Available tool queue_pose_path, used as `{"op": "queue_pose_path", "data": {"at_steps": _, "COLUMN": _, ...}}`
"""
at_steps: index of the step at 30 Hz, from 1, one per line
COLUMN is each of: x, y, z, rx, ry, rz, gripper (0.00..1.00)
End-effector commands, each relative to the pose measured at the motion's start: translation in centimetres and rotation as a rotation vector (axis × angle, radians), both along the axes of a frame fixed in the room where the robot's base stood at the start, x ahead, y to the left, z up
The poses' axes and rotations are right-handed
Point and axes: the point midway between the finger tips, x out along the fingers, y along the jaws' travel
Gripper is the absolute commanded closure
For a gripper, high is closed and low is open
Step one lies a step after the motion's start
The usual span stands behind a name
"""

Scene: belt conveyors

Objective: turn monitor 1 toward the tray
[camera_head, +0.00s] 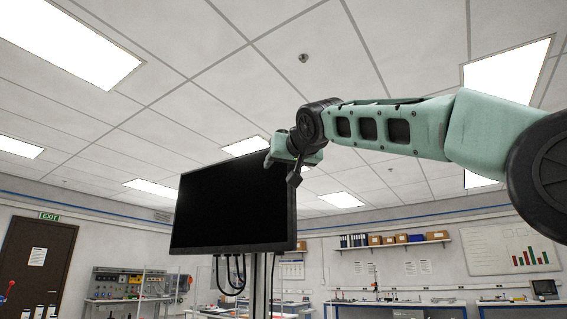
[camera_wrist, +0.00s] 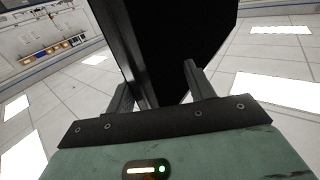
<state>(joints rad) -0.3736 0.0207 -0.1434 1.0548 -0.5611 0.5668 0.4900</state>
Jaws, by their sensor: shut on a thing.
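A black flat monitor (camera_head: 228,205) stands on a grey post (camera_head: 260,285) in the middle of the head view. Its dark screen faces me, turned a little to one side. My gripper (camera_head: 291,177) is at the monitor's upper right corner, with my arm reaching in from the right. In the wrist view the monitor (camera_wrist: 190,45) rises between the two fingers of my gripper (camera_wrist: 158,88), which are shut on its edge. The exact finger contact is partly hidden. I cannot make out a tray in either view.
Black cables (camera_head: 232,275) hang below the monitor. A wall shelf (camera_head: 395,242) with binders and boxes is at the back right. Workbenches (camera_head: 400,304) stand along the back wall. A brown door (camera_head: 38,265) is at the far left. The air left of the monitor looks clear.

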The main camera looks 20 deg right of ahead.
Motion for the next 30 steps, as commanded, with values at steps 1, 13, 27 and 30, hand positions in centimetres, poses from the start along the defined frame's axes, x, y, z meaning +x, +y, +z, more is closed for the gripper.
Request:
{"op": "queue_pose_path", "data": {"at_steps": 1, "x": 0.5, "y": 0.0, "z": -0.8, "rx": -0.003, "ry": 0.017, "rz": -0.005, "gripper": 0.58}}
{"op": "queue_pose_path", "data": {"at_steps": 13, "x": -4.5, "y": 0.3, "z": -0.7, "rx": 0.001, "ry": 0.005, "rz": 0.000, "gripper": 0.58}}
{"op": "queue_pose_path", "data": {"at_steps": 27, "x": -15.0, "y": 0.9, "z": -0.3, "rx": 0.000, "ry": -0.001, "rz": 0.000, "gripper": 0.58}}
{"op": "queue_pose_path", "data": {"at_steps": 30, "x": -16.4, "y": 0.9, "z": -0.1, "rx": 0.000, "ry": -0.002, "rz": 0.000, "gripper": 0.58}}
